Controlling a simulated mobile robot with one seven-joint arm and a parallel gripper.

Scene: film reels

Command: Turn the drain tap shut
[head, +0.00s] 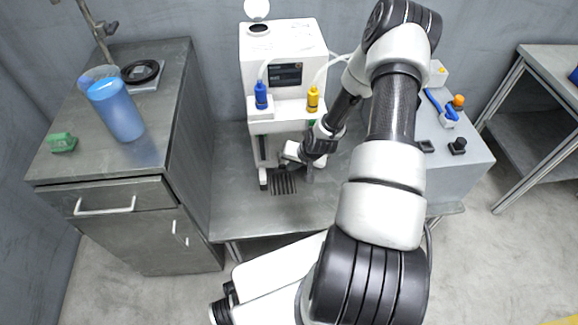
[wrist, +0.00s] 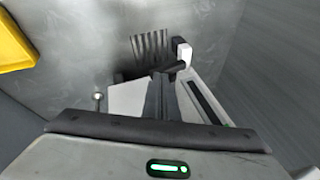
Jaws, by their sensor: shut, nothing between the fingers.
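The white machine (head: 283,45) stands on the metal bench against the wall. A small silver knob (wrist: 98,98) is to the left. I cannot tell for certain which part is the drain tap; my arm and gripper hide part of this area.
A blue fitting (head: 261,96) and a yellow fitting (head: 313,99) are on the machine's front. A blue container (head: 117,108) and a green object (head: 62,143) sit on the left cabinet. A grey box (head: 462,155) with controls stands right of my arm. The bench's front left is clear.

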